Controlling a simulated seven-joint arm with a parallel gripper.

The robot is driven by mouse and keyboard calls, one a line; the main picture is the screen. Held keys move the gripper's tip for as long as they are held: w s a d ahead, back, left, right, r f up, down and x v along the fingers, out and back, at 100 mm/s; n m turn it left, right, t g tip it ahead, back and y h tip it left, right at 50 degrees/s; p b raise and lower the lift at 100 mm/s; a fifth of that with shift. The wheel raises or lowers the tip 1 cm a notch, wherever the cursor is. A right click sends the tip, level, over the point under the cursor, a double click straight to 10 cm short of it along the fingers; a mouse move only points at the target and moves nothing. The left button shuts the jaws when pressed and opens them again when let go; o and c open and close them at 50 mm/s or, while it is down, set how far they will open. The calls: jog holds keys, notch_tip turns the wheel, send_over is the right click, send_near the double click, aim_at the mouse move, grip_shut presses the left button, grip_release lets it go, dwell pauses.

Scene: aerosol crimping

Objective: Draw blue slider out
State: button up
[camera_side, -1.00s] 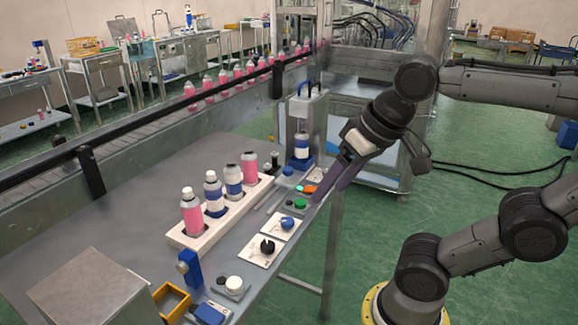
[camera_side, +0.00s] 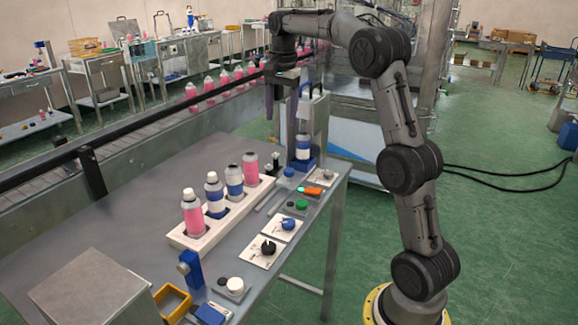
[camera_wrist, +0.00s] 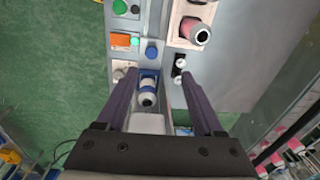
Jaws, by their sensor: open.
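The blue slider (camera_side: 303,166) sits at the foot of the crimping press at the table's far end. It carries an upright can with a blue and white body (camera_side: 302,147). In the wrist view the blue slider (camera_wrist: 149,74) shows beside the can, between the fingers in the picture. A round blue knob (camera_side: 289,172) sits just in front of it, also in the wrist view (camera_wrist: 151,52). My gripper (camera_side: 282,122) is open, pointing down beside the press, above the slider's level. Nothing is between its fingers that I can see held. The slider's rear is hidden.
The press frame (camera_side: 318,115) stands close to the fingers. A white rack (camera_side: 228,219) with several bottles stands to the left. An orange switch (camera_side: 313,191) and a green button (camera_side: 302,204) lie nearby.

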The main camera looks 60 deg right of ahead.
aim_at(289, 170)
jog(key=shift+m+g, duration=0.3)
jog(key=d+f, duration=0.1)
jog(key=f, duration=0.4)
jog(key=d+f, duration=0.1)
jog(key=f, duration=0.5)
jog(key=d+f, duration=0.1)
jog(key=f, duration=0.5)
jog(key=shift+s+f, duration=0.2)
jog(key=shift+s, duration=0.1)
jog(key=shift+c, duration=0.3)
grip_shut()
